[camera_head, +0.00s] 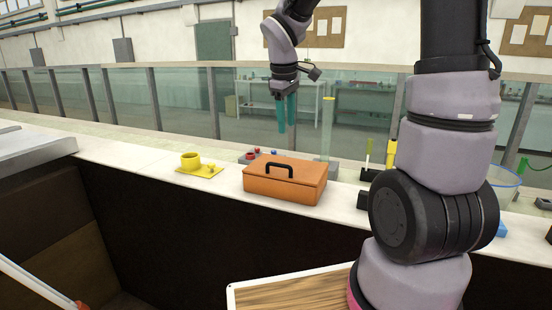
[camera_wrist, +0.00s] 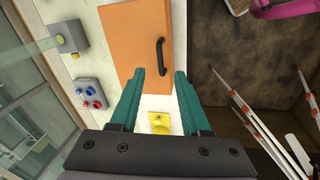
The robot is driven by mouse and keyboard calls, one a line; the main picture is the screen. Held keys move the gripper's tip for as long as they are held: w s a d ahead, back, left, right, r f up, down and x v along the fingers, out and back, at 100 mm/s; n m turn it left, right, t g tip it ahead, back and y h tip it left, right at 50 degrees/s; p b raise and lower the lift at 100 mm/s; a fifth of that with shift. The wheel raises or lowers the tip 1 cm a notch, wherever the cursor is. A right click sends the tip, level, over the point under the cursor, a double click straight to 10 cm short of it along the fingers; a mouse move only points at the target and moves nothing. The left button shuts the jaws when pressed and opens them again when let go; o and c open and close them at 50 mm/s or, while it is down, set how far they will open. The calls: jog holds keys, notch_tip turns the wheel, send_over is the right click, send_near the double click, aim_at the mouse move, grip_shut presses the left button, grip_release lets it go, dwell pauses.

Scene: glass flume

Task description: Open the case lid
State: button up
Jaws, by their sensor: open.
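An orange case (camera_head: 283,183) with a black handle (camera_head: 281,168) on its lid stands on the white counter, and its lid is shut. In the wrist view the case (camera_wrist: 128,40) is at the top middle, with the handle (camera_wrist: 160,54) near its right edge. My gripper (camera_head: 287,130) is open and empty, pointing down in the air above the counter, apart from the case. In the wrist view its two green fingers (camera_wrist: 159,72) are spread, with the lower edge of the case showing between them.
A yellow cup on a plate (camera_head: 191,163) stands left of the case. A grey box with red and blue knobs (camera_head: 251,157) is behind it. A clear cylinder (camera_head: 327,125) stands behind at right. A wood-topped tray (camera_head: 290,294) is in front, below the counter.

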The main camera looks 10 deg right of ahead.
aim_at(280, 165)
jog(key=w+f, duration=0.1)
jog(key=f, duration=0.3)
jog(key=w+f+n, duration=0.1)
jog(key=w+f, duration=0.1)
jog(key=f, duration=0.3)
jog(key=w+f+n, duration=0.1)
jog(key=f, duration=0.3)
jog(key=shift+w+a+f+g, duration=0.25)
jog(key=shift+a+g, duration=0.05)
jog(key=shift+a, duration=0.05)
grip_shut()
dwell(1.0)
